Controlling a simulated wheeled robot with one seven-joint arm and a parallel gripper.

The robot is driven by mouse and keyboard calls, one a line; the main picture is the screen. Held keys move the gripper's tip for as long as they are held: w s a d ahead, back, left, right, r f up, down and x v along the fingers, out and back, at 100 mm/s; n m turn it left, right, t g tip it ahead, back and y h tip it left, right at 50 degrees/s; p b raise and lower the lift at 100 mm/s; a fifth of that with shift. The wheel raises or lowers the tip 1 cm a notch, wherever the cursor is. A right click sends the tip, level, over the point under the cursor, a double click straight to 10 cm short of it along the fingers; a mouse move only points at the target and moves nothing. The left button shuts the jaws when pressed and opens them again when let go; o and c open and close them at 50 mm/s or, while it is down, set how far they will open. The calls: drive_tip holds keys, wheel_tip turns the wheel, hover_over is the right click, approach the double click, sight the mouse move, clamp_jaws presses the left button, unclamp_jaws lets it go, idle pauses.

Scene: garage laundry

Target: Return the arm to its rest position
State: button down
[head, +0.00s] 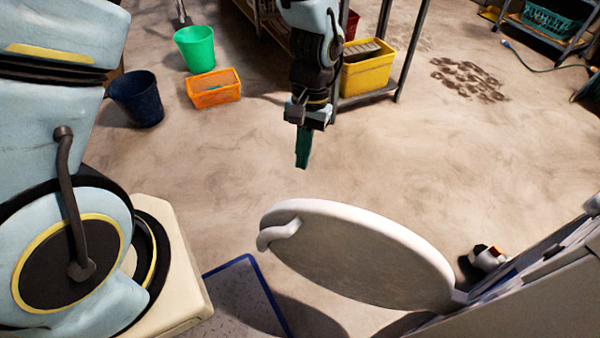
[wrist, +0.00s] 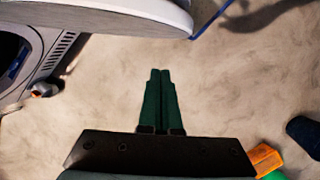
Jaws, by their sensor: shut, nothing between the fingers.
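My gripper (head: 302,150) hangs pointing down over the bare floor in the head view, beyond the open round white door. Its green fingers (wrist: 160,80) are closed together in the wrist view, with nothing between them. The gripper is apart from everything around it. My arm comes down from the top of the head view, in front of the shelf.
The open white door (head: 350,255) juts out from the machine (head: 545,300) at lower right. A dark blue bin (head: 137,98), a green bucket (head: 195,48) and an orange basket (head: 213,89) stand at left. A yellow crate (head: 372,70) is on the shelf. Mid-floor is clear.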

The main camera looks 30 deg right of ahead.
drive_tip(key=shift+v, duration=1.55)
drive_tip(key=w+a+r+n+h, duration=0.2)
drive_tip(key=w+a+r+n, duration=0.3)
drive_tip(key=w+a, duration=0.55)
drive_tip(key=w+a+r+n+t, duration=0.2)
drive_tip(key=a+r, duration=0.2)
drive_tip(key=a, duration=0.5)
drive_tip(key=w+a+r+n+t, duration=0.1)
drive_tip(key=w+a+r+n, duration=0.15)
drive_tip(key=a, duration=0.75)
wheel_tip(320, 180, up, 14)
drive_tip(key=p, duration=1.3)
drive_tip(key=shift+a, duration=0.15)
